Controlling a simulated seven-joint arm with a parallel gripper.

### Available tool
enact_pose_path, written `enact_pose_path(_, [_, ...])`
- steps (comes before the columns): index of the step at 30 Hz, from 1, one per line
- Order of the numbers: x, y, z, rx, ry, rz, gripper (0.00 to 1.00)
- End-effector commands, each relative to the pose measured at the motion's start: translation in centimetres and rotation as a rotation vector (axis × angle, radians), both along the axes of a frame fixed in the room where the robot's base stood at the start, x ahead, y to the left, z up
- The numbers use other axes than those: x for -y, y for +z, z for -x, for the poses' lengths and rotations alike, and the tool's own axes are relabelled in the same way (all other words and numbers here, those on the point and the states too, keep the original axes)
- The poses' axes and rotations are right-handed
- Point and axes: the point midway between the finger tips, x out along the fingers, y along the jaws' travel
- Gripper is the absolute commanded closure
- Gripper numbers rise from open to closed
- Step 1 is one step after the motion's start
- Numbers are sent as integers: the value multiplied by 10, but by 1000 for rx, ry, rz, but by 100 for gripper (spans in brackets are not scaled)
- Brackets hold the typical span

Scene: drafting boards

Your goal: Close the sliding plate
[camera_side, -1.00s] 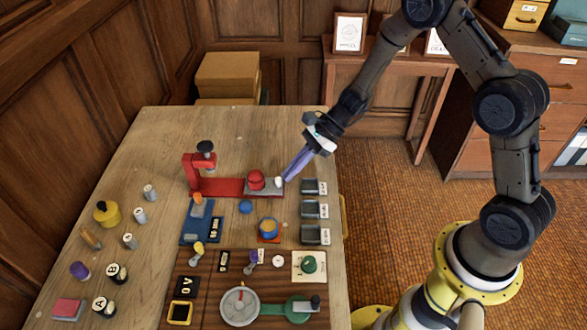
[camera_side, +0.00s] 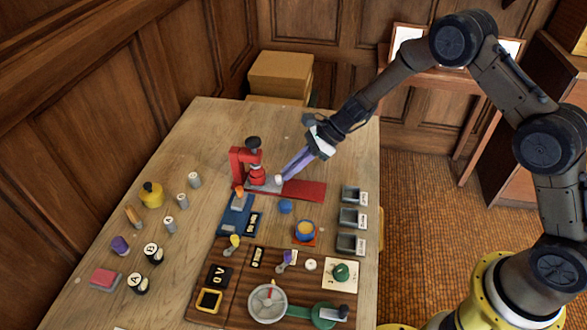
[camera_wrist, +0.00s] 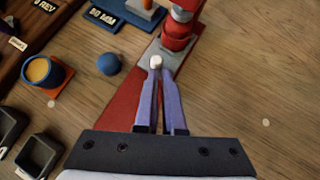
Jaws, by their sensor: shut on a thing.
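The sliding plate (camera_side: 267,185) is a grey slab on a long red rail (camera_side: 306,191). It sits at the rail's left end, under the arm of a red press stand (camera_side: 238,162) with a black knob on top (camera_side: 253,142). A small white knob (camera_wrist: 156,61) is at the plate's near end. My gripper (camera_side: 281,177) has its lilac fingers at this white knob and is shut on it. In the wrist view the fingertips (camera_wrist: 160,72) meet the knob, and the grey plate (camera_wrist: 152,50) shows around it.
Grey bins (camera_side: 351,218) line the right table edge. A blue block with a label (camera_side: 235,215) lies front left. The table behind the rail is clear.

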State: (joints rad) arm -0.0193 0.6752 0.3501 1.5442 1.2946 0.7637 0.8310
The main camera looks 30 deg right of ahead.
Motion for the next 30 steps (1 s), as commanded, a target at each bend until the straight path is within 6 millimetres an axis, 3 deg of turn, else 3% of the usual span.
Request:
enact_pose_path(1, [-5,2,0,2,5,-9,100])
enact_pose_path(5, [7,2,3,1,2,-7,100])
enact_pose_path(10, [40,1,12,1,-4,-3,100])
enact_pose_path(21, [91,56,29,3,-2,-1,100])
enact_pose_path(30, [101,81,33,22,9,4,100])
